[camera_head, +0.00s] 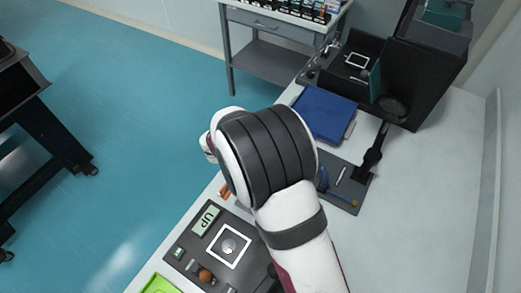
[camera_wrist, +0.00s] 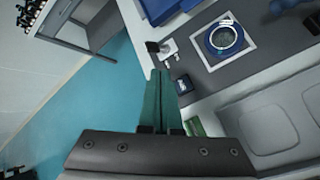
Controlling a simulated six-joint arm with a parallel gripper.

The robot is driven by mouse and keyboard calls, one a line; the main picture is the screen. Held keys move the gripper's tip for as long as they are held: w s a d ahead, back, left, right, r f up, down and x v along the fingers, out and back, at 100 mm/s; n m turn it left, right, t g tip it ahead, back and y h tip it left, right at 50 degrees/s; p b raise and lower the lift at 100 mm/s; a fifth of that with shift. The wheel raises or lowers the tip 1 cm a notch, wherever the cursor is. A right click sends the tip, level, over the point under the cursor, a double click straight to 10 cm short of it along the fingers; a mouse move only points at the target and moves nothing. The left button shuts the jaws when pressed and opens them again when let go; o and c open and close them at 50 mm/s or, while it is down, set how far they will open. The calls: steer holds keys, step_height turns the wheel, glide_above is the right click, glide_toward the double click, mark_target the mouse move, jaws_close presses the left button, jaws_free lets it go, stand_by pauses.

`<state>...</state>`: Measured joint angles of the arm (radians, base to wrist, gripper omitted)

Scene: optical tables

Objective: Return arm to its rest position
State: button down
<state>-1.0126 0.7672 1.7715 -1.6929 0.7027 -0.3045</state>
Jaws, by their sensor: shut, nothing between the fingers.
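My gripper (camera_wrist: 160,74) shows in the wrist view with its two teal fingers pressed together, and nothing shows between them. It is above the bench edge, apart from the things below. In the head view my white and black arm reaches over the middle of the bench, and its bent wrist hides the gripper. A blue round holder (camera_wrist: 224,38) with a glassy centre sits inside a white square outline on a grey panel, to the right of the fingers in the wrist view.
A grey panel marked "UP" (camera_head: 205,219) lies near the front of the bench. A blue box (camera_head: 324,113) and a tall black instrument (camera_head: 424,65) stand farther back. A grey cart (camera_head: 262,58) stands beyond the bench. A pale compartment tray (camera_wrist: 258,124) shows at right. The blue floor (camera_head: 120,90) is open at left.

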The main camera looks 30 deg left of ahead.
stand_by(0.7)
steer(key=w+d+r+m+g+h, duration=0.1)
steer(key=d+r+m+h, duration=0.2)
steer(key=d, duration=0.4)
steer(key=w+d+r+m, duration=0.2)
steer(key=d+r+m, duration=0.25)
steer(key=d, duration=0.25)
steer(key=s+d+r+m+g+h, duration=0.1)
steer(key=s+d+r+m+g, duration=0.15)
steer(key=d+m, duration=0.4)
steer(key=s+d+r+m+g+h, duration=0.15)
steer(key=s+d+m, duration=0.25)
steer(key=d, duration=0.6)
steer(key=s+d+r+m+g+y, duration=0.1)
steer(key=s+d+m+g, duration=0.15)
steer(key=s+m, duration=0.35)
steer(key=s+d+r+m+g+y, duration=0.15)
steer(key=s+d+m, duration=0.25)
steer(key=s, duration=0.4)
steer(key=s+a+m+y, duration=0.3)
steer(key=s+m, duration=0.2)
steer(key=s, duration=0.2)
steer(key=shift+s+a+f+m+y, duration=0.35)
steer(key=shift+a+m+y, duration=0.05)
